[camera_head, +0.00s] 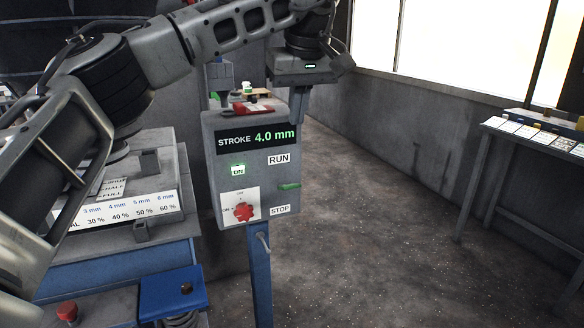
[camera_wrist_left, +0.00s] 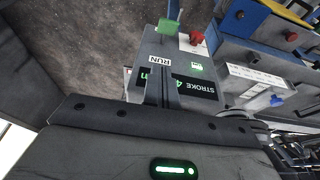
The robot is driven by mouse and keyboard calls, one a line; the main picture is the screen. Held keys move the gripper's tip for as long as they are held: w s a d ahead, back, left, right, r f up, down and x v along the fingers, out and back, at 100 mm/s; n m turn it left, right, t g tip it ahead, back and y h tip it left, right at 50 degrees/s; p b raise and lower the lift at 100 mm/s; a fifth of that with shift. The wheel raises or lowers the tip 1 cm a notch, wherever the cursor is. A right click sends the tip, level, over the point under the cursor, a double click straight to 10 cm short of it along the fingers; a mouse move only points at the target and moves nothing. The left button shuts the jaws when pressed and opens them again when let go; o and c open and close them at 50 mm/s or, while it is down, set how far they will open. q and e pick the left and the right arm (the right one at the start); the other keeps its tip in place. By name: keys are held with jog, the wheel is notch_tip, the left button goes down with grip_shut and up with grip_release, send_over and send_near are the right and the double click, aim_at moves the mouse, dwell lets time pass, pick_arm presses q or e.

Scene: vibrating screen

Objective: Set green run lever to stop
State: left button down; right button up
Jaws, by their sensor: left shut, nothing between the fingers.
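The grey control box (camera_head: 232,150) shows a "STROKE 4.0 mm" display. On its front, the green lever (camera_head: 289,186) sticks out to the right, between the RUN label (camera_head: 279,159) above and the STOP label (camera_head: 280,209) below. In the left wrist view the green lever (camera_wrist_left: 170,26) is near the top, beyond the RUN label (camera_wrist_left: 160,61). My left gripper (camera_head: 297,118) is shut and empty, pointing down at the box's upper right, above the lever and apart from it. Its fingers (camera_wrist_left: 165,88) also show in the wrist view. My right gripper is out of view.
A red rotary knob (camera_head: 243,211) and a lit ON indicator (camera_head: 238,170) are on the box's left half. A machine with a scale plate (camera_head: 125,209) stands at the left. A side table (camera_head: 530,137) is at the far right. Open floor lies right of the box.

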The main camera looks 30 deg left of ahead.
pick_arm(q)
jog(key=shift+s+a+r, duration=0.1)
jog(key=shift+a+r, duration=0.2)
jog(key=shift+r, duration=0.05)
send_over(293, 185)
jog(key=w+a, duration=0.2)
notch_tip(293, 185, down, 10)
jog(key=shift+a+r, duration=0.1)
jog(key=f, duration=0.1)
jog(key=s+d+f, duration=0.1)
jog(key=shift+d+f, duration=0.15)
jog(key=shift+f, duration=0.2)
jog(key=shift+s+d+f, duration=0.1)
jog(key=shift+s+f, duration=0.05)
jog(key=shift+f, duration=0.2)
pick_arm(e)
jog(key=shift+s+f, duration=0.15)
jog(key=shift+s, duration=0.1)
pick_arm(q)
jog(key=shift+d, duration=0.1)
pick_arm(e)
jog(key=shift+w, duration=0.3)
